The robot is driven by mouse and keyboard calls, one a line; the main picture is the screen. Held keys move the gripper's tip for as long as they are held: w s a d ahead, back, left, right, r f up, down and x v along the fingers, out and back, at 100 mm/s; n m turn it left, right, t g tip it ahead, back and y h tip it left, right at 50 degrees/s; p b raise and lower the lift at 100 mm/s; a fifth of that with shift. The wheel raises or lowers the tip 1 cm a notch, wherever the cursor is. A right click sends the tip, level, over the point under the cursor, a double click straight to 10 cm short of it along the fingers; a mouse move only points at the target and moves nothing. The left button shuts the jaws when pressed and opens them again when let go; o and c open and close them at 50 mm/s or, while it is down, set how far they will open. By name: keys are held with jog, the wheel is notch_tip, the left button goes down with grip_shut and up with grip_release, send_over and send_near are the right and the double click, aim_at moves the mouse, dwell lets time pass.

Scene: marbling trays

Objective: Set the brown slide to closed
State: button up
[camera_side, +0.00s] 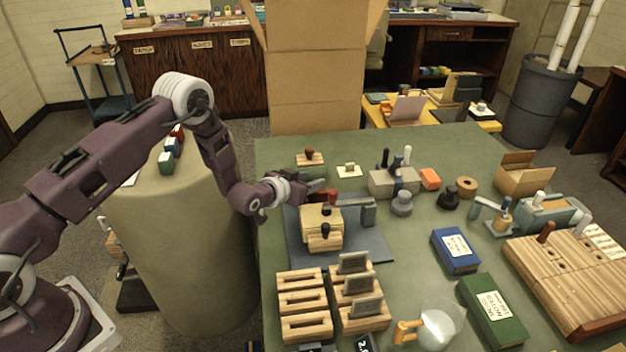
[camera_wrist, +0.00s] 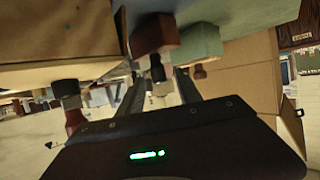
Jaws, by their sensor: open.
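My gripper (camera_side: 318,190) is open above the far side of a tan box (camera_side: 312,220) on a dark grey mat. A dark red-brown block (camera_side: 333,195) is close beside its fingertips. In the wrist view my gripper's fingers (camera_wrist: 160,82) are spread, with a brown block (camera_wrist: 154,34) and its black knob (camera_wrist: 157,68) ahead, roughly between them. I cannot tell whether the fingers touch the knob. The brown block looks like the brown slide, but its open or closed position cannot be read. The tan box also has black knobs on its near side.
A grey bracket (camera_side: 368,211) stands at the right of the mat. Wooden slotted racks (camera_side: 303,301) are in front. A large cardboard box (camera_side: 316,90) stands behind the table.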

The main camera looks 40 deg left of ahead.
jog(key=shift+x, duration=0.9)
jog(key=shift+c, duration=0.4)
grip_shut()
